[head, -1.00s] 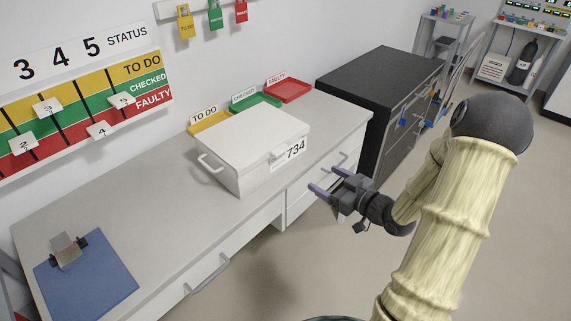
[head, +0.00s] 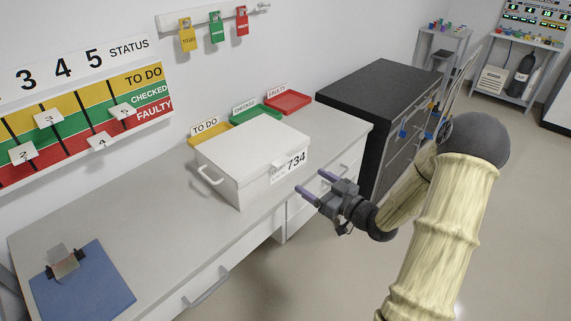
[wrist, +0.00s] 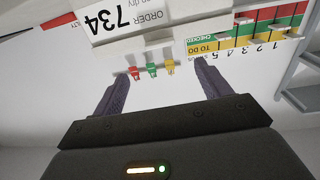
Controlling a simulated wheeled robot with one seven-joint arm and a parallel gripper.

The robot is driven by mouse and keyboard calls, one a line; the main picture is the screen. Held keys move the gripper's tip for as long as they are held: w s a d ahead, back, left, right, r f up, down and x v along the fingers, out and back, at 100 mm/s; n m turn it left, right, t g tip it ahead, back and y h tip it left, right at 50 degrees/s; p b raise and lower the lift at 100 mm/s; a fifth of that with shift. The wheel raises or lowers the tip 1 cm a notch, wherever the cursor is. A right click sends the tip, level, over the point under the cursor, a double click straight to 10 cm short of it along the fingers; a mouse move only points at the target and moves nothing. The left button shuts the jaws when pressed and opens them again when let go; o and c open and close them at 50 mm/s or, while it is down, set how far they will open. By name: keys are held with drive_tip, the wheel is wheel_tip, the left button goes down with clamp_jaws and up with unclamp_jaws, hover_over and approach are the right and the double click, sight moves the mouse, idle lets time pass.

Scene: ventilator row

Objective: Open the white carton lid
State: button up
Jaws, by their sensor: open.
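The white carton (head: 243,183) stands on the grey counter, with its flat lid (head: 253,150) shut. A label reading 734 is on its front face, and a pale handle (head: 211,176) is on its left side. My gripper (head: 311,183) is open and empty, in front of and to the right of the carton, apart from it. In the wrist view the picture is upside down; my two fingers (wrist: 160,95) are spread with nothing between them, and the carton's labelled face (wrist: 125,22) shows beyond them.
Yellow, green and red trays (head: 288,103) sit behind the carton. A blue mat (head: 85,285) with a small device lies at the counter's left end. A black cabinet (head: 365,110) stands to the right. The counter (head: 150,225) is bare left of the carton.

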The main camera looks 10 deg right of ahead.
sight(284, 163)
drive_tip(key=x, duration=1.1)
drive_tip(key=shift+w+a+p, duration=0.15)
drive_tip(key=shift+w+p, duration=0.15)
drive_tip(key=shift+p, duration=0.1)
drive_tip(key=c, duration=1.4)
drive_tip(key=shift+r, duration=0.1)
drive_tip(key=shift+r, duration=0.1)
